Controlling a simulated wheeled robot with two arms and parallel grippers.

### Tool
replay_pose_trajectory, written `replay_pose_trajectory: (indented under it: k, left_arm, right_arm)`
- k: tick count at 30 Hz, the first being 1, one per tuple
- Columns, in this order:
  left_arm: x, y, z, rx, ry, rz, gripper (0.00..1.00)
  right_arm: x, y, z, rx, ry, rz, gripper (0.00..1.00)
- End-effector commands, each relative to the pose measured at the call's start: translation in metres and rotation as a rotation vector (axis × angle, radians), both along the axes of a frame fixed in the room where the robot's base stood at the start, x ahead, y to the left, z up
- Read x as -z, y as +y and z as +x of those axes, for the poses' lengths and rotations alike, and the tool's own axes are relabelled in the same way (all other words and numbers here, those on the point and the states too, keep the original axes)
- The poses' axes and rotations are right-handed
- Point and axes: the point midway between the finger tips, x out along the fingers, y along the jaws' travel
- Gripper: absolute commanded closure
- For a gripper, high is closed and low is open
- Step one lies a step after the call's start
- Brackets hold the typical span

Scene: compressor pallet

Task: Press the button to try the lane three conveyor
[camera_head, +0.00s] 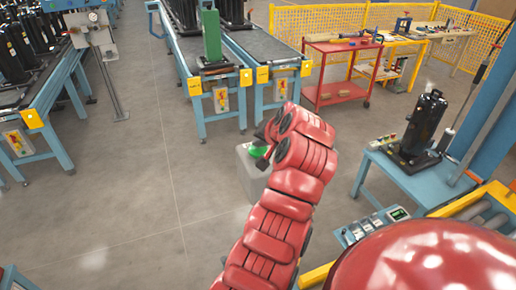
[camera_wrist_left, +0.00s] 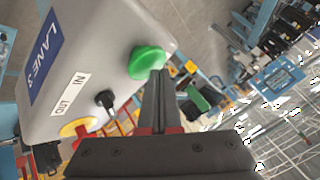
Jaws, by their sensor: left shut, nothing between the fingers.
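The grey control box (camera_head: 246,172) stands beyond my left arm in the head view, partly hidden by it. In the left wrist view the box (camera_wrist_left: 95,55) carries a blue "LANE 3" label (camera_wrist_left: 45,57), a green button (camera_wrist_left: 147,61), a black switch (camera_wrist_left: 106,99) and a yellow-ringed control (camera_wrist_left: 77,127) at the picture's lower left. The green button also shows in the head view (camera_head: 258,152). My left gripper (camera_wrist_left: 158,74) is shut and empty, with its fingertips at the green button's lower edge in the picture. I cannot tell whether they touch it. My right gripper is out of view.
A red cart (camera_head: 340,73) stands behind right. A blue bench (camera_head: 408,181) with a black compressor (camera_head: 424,125) is at right.

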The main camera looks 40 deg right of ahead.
Motion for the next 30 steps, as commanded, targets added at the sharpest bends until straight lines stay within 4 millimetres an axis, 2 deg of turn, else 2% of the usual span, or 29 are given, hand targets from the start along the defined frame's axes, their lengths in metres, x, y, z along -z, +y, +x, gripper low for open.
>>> replay_pose_trajectory:
  k: [17,30]
  left_arm:
    - [0.0086,0.0005,0.0001,-0.001,0.001,0.001,1.0]
    - [0.0035,0.0004,0.0002,-0.002,0.002,0.002,1.0]
  right_arm:
    - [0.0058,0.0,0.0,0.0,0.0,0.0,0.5]
    - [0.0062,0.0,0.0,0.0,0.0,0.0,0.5]
